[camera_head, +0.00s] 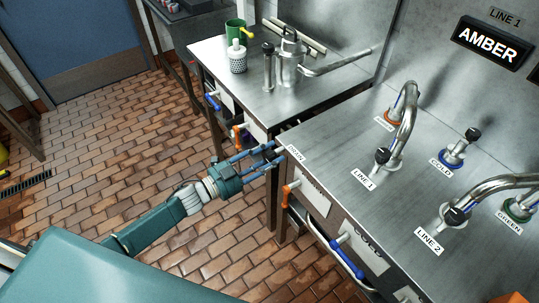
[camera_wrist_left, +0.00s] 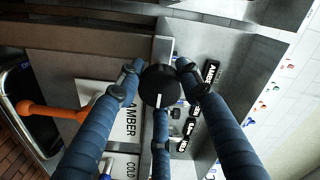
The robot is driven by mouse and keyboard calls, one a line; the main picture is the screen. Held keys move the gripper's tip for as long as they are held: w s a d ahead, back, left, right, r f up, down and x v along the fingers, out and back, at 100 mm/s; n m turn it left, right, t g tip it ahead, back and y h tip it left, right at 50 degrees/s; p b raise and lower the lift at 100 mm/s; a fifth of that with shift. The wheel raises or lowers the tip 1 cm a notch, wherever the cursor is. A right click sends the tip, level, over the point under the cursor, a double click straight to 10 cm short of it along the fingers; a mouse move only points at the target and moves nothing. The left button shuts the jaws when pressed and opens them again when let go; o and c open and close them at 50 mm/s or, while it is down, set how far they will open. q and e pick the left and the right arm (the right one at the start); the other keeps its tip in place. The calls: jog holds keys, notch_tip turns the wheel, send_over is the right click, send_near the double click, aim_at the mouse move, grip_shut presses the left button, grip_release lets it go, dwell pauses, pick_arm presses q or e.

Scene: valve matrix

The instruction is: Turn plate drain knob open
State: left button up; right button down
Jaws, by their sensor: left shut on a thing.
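The drain knob (camera_wrist_left: 160,87) is a round black knob with a white pointer mark, seen in the left wrist view. My left gripper (camera_head: 264,157) is at the left corner of the steel counter, beside a small white label (camera_head: 295,152). In the left wrist view its three blue fingers (camera_wrist_left: 160,84) are closed around the knob, with fingertips at its rim. The white mark points toward the bottom of that view. In the head view the fingers mostly hide the knob. My right gripper is not in view.
An orange lever (camera_head: 290,190) sticks out below the counter, close to my left gripper; it also shows in the left wrist view (camera_wrist_left: 50,112). Taps labelled LINE 1 (camera_head: 398,130) and LINE 2 (camera_head: 470,203) stand on the counter. Tiled floor (camera_head: 120,150) is clear at left.

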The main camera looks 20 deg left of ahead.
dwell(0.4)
pick_arm(q)
jog(key=o, duration=1.1)
jog(key=shift+o, duration=0.2)
jog(key=v, duration=1.2)
